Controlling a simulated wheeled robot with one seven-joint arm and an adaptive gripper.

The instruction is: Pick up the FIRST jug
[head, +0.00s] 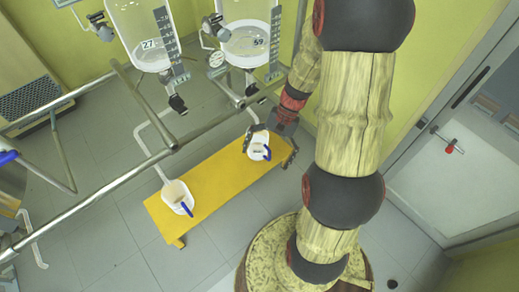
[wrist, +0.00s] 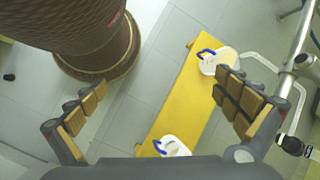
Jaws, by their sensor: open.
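Two white jugs with blue handles stand on a low yellow bench (head: 215,180). I cannot tell which one is the first. One jug (head: 176,195) is at the left end, with tan contents visible. It shows in the upper part of the wrist view (wrist: 217,63). The other jug (head: 259,148) is at the right end and shows low in the wrist view (wrist: 175,145), partly cut off by my gripper body. My gripper (head: 274,141) is open and appears above the right-end jug. Its fingers are wide apart in the wrist view (wrist: 160,92), with nothing between them.
Two glass reactors, labelled 27 (head: 145,30) and 59 (head: 250,45), hang behind the bench on metal rails (head: 95,195). Outlet pipes reach down toward the jugs. A white door (head: 445,150) is at the right. Grey tiled floor in front of the bench is clear.

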